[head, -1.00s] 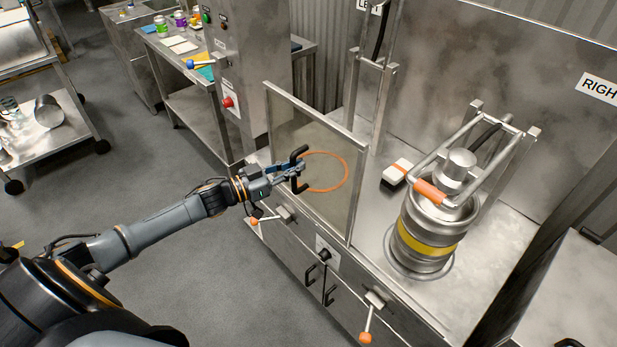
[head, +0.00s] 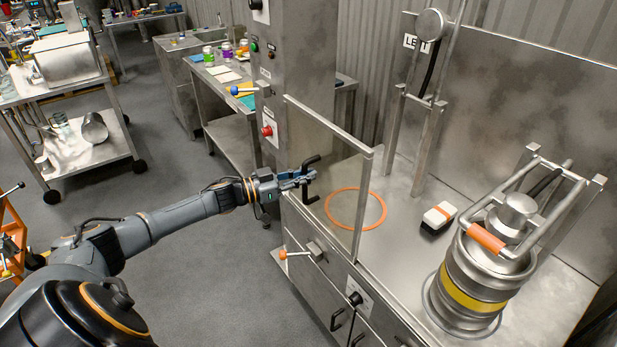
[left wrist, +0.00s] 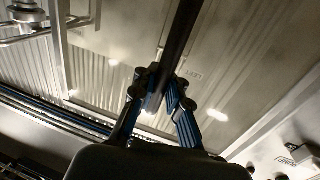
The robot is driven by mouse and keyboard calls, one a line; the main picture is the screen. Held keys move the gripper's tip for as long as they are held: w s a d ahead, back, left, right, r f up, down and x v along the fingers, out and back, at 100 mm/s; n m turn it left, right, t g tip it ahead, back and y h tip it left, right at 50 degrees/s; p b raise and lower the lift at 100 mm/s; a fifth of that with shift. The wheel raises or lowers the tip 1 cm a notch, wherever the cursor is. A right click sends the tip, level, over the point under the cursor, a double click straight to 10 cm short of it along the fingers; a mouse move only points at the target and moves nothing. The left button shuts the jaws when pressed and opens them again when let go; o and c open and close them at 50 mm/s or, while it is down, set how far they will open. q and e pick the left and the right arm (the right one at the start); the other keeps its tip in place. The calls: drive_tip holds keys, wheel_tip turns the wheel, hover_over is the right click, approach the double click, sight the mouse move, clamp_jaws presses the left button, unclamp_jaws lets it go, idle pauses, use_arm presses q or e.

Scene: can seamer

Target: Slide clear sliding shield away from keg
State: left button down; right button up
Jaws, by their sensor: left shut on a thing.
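The clear sliding shield (head: 338,158) is an upright see-through panel in a metal frame at the front edge of the bench. It stands to the left of the keg (head: 470,290), with a gap between them. The keg is steel with a yellow band, upright on the bench at right. My left gripper (head: 308,178) is shut on the shield's black handle. In the left wrist view the fingers (left wrist: 160,88) close around the dark bar of the handle (left wrist: 181,35). My right gripper is not in view.
An orange ring (head: 382,212) marks the bench top, partly seen through the shield. A white and black block (head: 438,214) lies left of the keg. A metal frame with an orange grip (head: 486,238) stands over the keg. A control column (head: 265,75) stands left of the shield.

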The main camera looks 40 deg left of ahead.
use_arm(q)
drive_tip(key=c, duration=1.4)
unclamp_jaws()
drive_tip(key=shift+s+a+f, duration=0.2)
drive_tip(key=shift+a, duration=0.3)
drive_tip(key=shift+o, duration=0.2)
drive_tip(key=shift+s+a, duration=0.1)
drive_tip(key=shift+a, duration=0.05)
drive_tip(key=shift+d+r, duration=0.1)
drive_tip(key=shift+d, duration=0.1)
drive_tip(key=v, duration=1.2)
